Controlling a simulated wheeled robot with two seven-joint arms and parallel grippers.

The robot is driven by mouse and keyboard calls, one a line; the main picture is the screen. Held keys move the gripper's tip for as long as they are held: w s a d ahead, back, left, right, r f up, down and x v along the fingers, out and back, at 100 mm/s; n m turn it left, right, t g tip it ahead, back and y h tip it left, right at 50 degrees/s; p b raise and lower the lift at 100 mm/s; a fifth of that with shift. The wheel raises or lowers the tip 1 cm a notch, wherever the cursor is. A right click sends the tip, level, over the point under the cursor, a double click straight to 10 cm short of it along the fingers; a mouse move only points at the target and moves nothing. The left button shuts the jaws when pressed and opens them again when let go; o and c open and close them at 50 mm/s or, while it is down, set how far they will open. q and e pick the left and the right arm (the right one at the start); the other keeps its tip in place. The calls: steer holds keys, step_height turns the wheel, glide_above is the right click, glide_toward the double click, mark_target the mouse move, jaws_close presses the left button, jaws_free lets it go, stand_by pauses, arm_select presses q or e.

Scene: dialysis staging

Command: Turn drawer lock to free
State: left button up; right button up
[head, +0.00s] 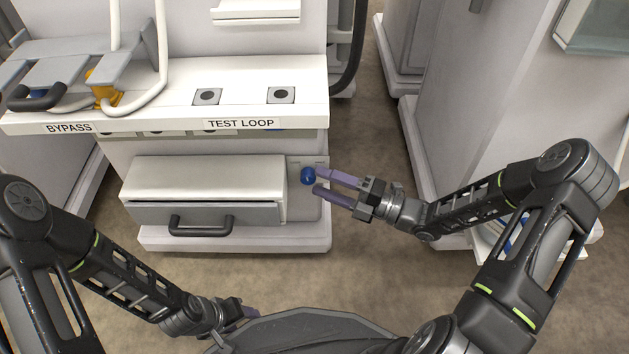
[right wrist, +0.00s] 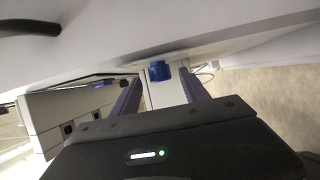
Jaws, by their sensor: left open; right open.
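The drawer lock is a small blue knob (head: 307,175) on the front panel of the machine, just right of the drawer (head: 207,190). The drawer is shut and has a dark bar handle (head: 201,226). My right gripper (head: 322,182) is open, its purple fingers reaching left to the knob. In the right wrist view the blue knob (right wrist: 160,71) shows between the two finger tips; I cannot tell whether they touch it. My left gripper (head: 250,313) is low at the front, open and away from the machine, partly hidden by my own body.
Above the drawer is a white ledge (head: 290,108) labelled BYPASS and TEST LOOP, with two square ports. Grey paddles (head: 60,62), a yellow part (head: 103,88) and white tubing sit at the left. Another cabinet (head: 480,110) stands at the right. The floor (head: 345,245) before the machine is clear.

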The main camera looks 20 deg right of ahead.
mark_target(308, 176)
steer(key=shift+x, duration=1.45)
steer(key=shift+c, duration=0.4)
jaws_close()
